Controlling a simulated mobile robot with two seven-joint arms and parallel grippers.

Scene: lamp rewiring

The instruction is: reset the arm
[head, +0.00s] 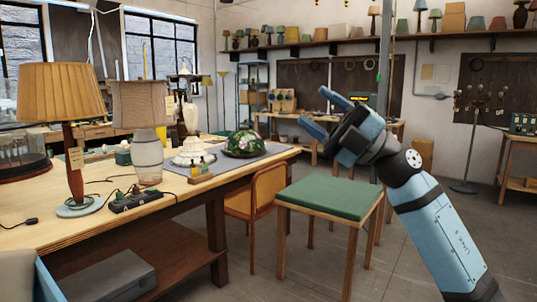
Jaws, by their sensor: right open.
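My right arm rises from the bottom right, and its gripper (325,112) is raised with its two blue fingers spread open and nothing between them. It points up and left in front of the green-topped table (326,196), apart from the workbench. My left gripper is not in view; a pale blue piece at the bottom left corner may be part of my left arm. On the wooden workbench (172,205) stand a lamp with a pleated tan shade (62,92) and a lamp with a beige shade (141,104).
A grey mat (262,160) on the bench holds a dark floral glass shade (243,144) and a cream shade (194,152). A black power strip (137,200) lies near the bench's front. An orange-brown chair (268,190) stands beside the bench. Floor between table and back wall is partly clear.

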